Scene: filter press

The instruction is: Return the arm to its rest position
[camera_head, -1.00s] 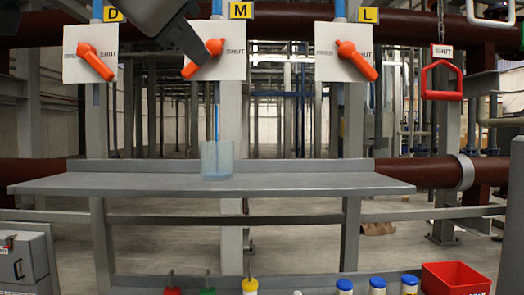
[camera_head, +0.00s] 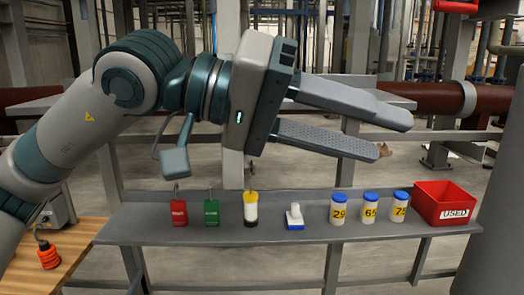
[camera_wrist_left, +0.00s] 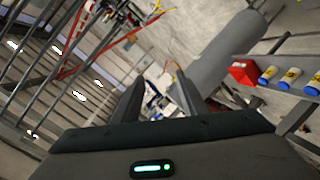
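My left arm comes in from the left in the head view. My left gripper (camera_head: 394,137) points right, above and in front of the lower shelf. Its two long grey fingers are spread apart with nothing between them. In the left wrist view the same gripper (camera_wrist_left: 160,100) also shows open and empty, with cluttered background beyond the fingers. It touches nothing that I can see. My right arm and right gripper are in neither view.
A wooden surface (camera_head: 60,262) with an orange object (camera_head: 48,257) is at lower left.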

